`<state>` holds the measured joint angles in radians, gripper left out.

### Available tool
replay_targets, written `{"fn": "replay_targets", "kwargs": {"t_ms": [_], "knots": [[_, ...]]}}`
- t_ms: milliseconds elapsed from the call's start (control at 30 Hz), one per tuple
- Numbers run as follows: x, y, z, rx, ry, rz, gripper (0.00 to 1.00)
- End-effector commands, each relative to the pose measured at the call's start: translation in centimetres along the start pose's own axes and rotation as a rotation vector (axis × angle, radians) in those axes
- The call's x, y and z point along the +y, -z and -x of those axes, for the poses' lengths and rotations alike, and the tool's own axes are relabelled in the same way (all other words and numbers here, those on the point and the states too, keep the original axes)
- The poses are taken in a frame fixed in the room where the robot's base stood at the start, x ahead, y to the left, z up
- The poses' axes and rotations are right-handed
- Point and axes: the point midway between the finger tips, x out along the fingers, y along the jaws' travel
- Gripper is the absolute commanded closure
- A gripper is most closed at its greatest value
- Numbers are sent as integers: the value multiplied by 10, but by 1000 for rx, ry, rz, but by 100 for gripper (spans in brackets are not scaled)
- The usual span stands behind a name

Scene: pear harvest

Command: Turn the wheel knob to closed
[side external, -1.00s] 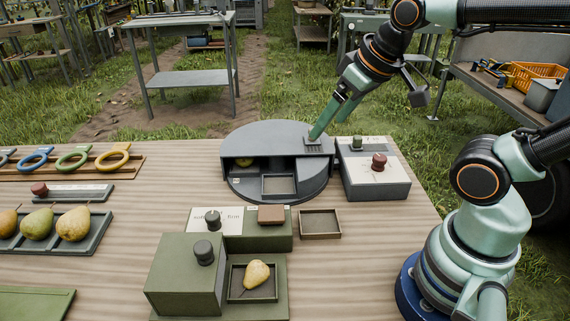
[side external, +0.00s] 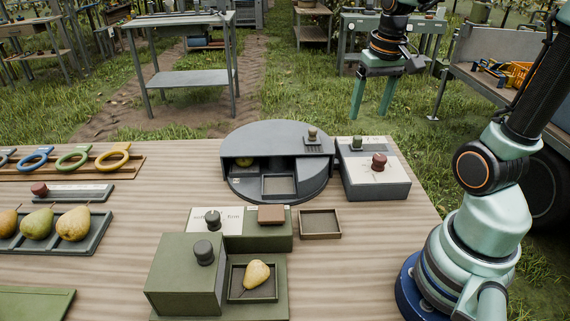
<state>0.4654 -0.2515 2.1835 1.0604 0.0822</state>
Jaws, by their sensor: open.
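A round dark grey drum (side external: 265,140) sits at the back of the table, with an open compartment in its front. A small beige-brown knob (side external: 312,133) stands on a slotted plate on the drum's right top; I cannot read any marks there. To its right, a grey box (side external: 375,187) carries a green knob (side external: 357,143) and a dark red knob (side external: 379,160) on a pale plate. My gripper (side external: 373,108) is open and empty, fingers pointing down and apart. It hangs above and to the right of the drum, touching neither drum nor knobs.
A green block (side external: 183,275) with a black knob stands in front, beside a tray holding a pear (side external: 256,274). An empty brown tray (side external: 320,224) lies in the middle. Several pears sit in a rack (side external: 95,238) at left, with coloured rings behind.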

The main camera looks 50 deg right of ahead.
Motion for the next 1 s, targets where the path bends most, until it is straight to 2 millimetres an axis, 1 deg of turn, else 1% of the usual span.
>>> {"fn": "replay_targets", "kwargs": {"t_ms": [33,100,200,300,433,533,800,1000], "knots": [[19,5,-7,-43,-11,-68,24],[38,8,-14,-84,-20,-136,24],[57,11,-20,-124,-27,-201,24],[66,11,-24,-144,-30,-233,24],[68,10,-31,-152,-30,-241,24],[68,8,-44,-153,-30,-239,24],[68,-1,-96,-155,-30,-238,24],[68,-5,-126,-151,-30,-237,24]]}}
